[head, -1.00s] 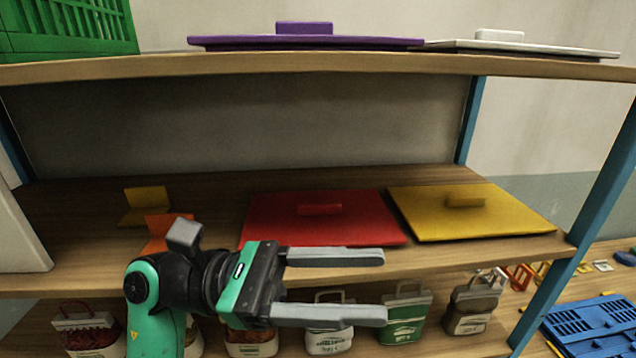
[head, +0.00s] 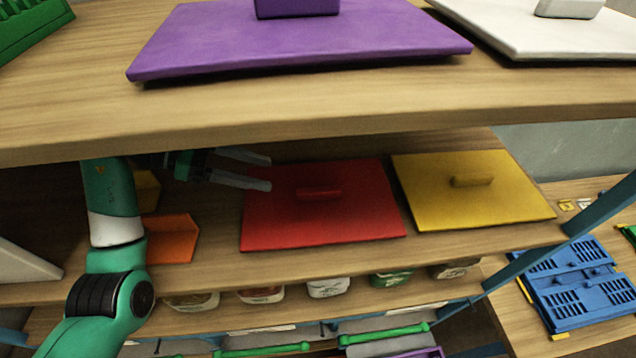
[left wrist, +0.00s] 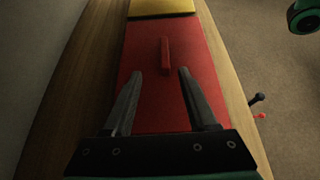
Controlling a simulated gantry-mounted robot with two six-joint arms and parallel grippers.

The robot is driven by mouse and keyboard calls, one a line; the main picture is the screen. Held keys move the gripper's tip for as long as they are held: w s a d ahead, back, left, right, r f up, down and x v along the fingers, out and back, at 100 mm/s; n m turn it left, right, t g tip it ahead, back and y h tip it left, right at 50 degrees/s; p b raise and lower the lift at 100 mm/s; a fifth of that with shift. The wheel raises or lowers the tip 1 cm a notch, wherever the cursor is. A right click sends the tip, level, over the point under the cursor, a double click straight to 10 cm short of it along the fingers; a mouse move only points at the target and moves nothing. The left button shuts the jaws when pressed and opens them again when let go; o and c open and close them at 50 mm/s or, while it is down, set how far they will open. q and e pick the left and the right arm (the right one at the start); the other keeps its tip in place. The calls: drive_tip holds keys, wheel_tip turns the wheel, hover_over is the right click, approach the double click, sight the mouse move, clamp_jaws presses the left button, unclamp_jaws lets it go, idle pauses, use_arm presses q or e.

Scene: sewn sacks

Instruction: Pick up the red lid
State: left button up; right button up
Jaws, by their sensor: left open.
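The red lid (head: 350,212) lies flat on the middle shelf, with a bar handle (head: 319,193) on top. It also shows in the left wrist view (left wrist: 205,75), its handle (left wrist: 165,56) lying ahead of the fingers. My left gripper (head: 270,173) is open and empty, reaching in from the left under the upper shelf. Its fingertips (left wrist: 158,72) are over or beside the lid's left part, short of the handle. Part of the left wrist is hidden behind the upper shelf's edge. My right gripper is not in view.
A yellow lid (head: 480,205) lies right of the red one. The upper shelf (head: 300,115) overhangs, bearing purple (head: 390,35) and white (head: 560,42) lids. An orange piece (head: 172,240) stands left. A blue shelf post (head: 602,208) is at right.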

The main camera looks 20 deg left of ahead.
sight(314, 190)
use_arm(q)
drive_tip(key=p+x, duration=0.1)
drive_tip(key=x, duration=0.5)
drive_tip(key=shift+s+d+p, duration=0.15)
drive_tip(key=shift+d+p, duration=0.05)
drive_tip(key=shift+p, duration=0.1)
drive_tip(key=shift+d+f, duration=0.1)
drive_tip(key=shift+d, duration=0.25)
drive_tip(key=p+x, duration=0.1)
drive_tip(key=x, duration=0.3)
drive_tip(key=shift+d+f+p, duration=0.15)
drive_tip(key=shift+f+p, duration=0.15)
drive_tip(key=shift+p, duration=0.1)
clamp_jaws()
